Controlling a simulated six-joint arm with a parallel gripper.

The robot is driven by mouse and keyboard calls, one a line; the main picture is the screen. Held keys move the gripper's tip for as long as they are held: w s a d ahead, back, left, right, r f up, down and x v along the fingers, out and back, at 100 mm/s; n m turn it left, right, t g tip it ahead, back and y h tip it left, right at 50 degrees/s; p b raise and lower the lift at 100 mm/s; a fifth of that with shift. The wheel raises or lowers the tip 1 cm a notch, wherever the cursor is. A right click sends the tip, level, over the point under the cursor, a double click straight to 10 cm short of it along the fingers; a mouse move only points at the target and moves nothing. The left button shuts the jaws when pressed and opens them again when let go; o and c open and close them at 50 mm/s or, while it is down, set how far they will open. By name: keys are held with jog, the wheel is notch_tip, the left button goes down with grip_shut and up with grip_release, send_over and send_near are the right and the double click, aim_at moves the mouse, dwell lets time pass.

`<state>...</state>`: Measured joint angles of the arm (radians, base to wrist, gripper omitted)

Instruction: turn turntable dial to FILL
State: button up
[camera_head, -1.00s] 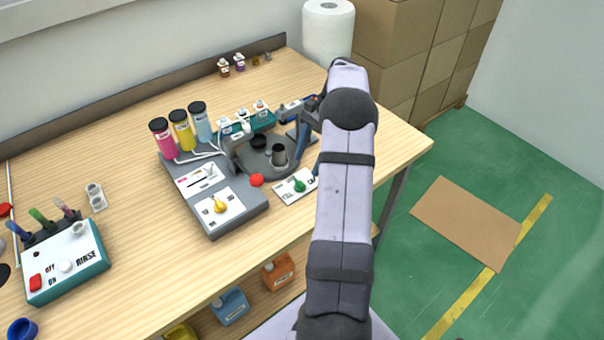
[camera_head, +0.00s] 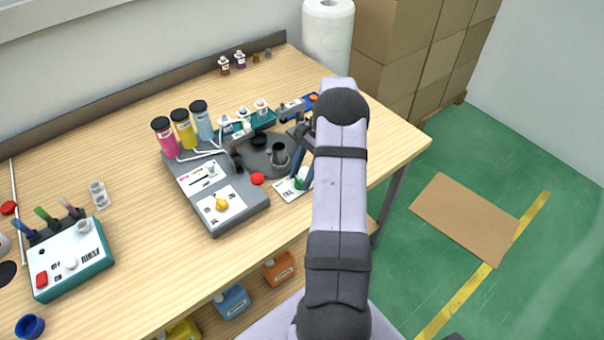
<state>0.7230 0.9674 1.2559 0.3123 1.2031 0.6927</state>
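A green dial (camera_head: 299,184) sits on a small white labelled plate (camera_head: 285,190) in front of the round grey turntable (camera_head: 256,157). The plate's lettering is too small to read surely. A yellow dial (camera_head: 221,203) sits on a white panel of the grey machine (camera_head: 240,221). I cannot tell from the labels which is the turntable dial. My gripper (camera_head: 301,180) points down at the green dial, partly hiding it and the plate's right side. Contact and finger opening cannot be made out. A dark cup (camera_head: 279,158) stands on the turntable.
A red button (camera_head: 257,179) lies just left of the plate. Pink, yellow and blue bottles (camera_head: 183,129) stand behind the machine. A teal rinse box (camera_head: 70,262) stands at left. A paper roll (camera_head: 328,38) stands at the back.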

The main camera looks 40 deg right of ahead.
jog(key=c, duration=0.5)
jog(key=shift+n, duration=0.3)
jog(key=n+g, duration=0.1)
jog(key=n, duration=0.2)
jog(key=shift+w, duration=0.2)
jog(key=n+g, duration=0.1)
jog(key=n, duration=0.1)
jog(key=n+g+h, duration=0.1)
jog(key=n, duration=0.2)
jog(key=shift+w+b, duration=0.15)
jog(key=shift+b, duration=0.15)
jog(key=n+h, duration=0.1)
jog(key=n, duration=0.1)
jog(key=n+g, duration=0.1)
jog(key=n, duration=0.2)
jog(key=shift+w+a+r+h, duration=0.1)
jog(key=shift+a+h, duration=0.1)
jog(key=shift+h, duration=0.2)
jog(key=shift+a+n+h, duration=0.1)
jog(key=shift+n+h, duration=0.7)
jog(key=shift+n, duration=1.3)
